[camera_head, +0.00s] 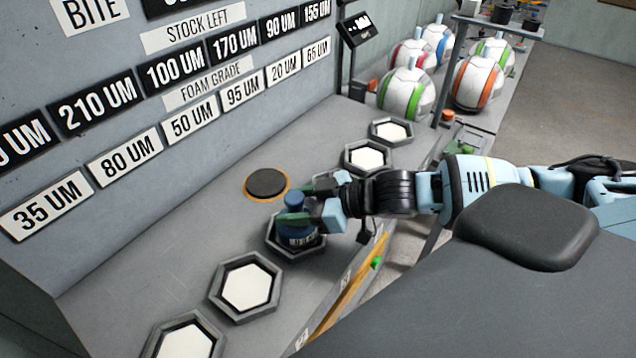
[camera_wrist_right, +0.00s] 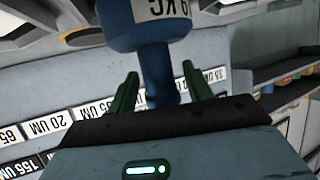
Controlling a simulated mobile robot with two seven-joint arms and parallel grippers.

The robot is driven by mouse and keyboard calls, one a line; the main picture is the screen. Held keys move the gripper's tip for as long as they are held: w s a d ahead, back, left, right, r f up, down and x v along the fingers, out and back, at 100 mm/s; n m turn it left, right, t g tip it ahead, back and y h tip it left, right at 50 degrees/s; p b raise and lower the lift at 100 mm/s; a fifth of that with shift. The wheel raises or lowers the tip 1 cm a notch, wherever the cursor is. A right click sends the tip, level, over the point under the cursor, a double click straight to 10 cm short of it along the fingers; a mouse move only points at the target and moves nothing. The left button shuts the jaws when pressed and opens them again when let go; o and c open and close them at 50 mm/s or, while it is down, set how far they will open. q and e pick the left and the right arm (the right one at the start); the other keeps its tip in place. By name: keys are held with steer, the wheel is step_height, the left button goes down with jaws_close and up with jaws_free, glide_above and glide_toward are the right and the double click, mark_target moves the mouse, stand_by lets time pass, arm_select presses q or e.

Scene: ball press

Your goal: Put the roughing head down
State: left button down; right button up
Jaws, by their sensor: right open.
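The blue roughing head (camera_head: 297,236) has a narrow neck and a white label on its wider body. It stands upright in a grey hexagonal holder (camera_head: 272,244) on the bench. My right gripper (camera_head: 301,202) is open, with its green fingers on either side of the neck. In the right wrist view the blue head (camera_wrist_right: 152,28) shows its label upside down, and its neck lies between the spread fingers of the gripper (camera_wrist_right: 160,88). Whether a finger touches the neck is hard to tell. My left gripper is not in view.
Hexagonal holders with white insides (camera_head: 246,287) line the grey bench (camera_head: 150,275) on both sides of the head. A dark round disc with an orange rim (camera_head: 267,184) lies just behind. A wall with grade labels (camera_head: 125,157) runs along the back. Striped balls (camera_head: 478,82) stand at far right.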

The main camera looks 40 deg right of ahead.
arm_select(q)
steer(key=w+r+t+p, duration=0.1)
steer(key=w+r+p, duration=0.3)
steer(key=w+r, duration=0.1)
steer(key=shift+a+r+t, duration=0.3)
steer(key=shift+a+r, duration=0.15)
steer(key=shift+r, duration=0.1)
arm_select(e)
steer(key=v, duration=1.1)
steer(key=shift+s+d+r, duration=0.2)
steer(key=shift+s, duration=0.1)
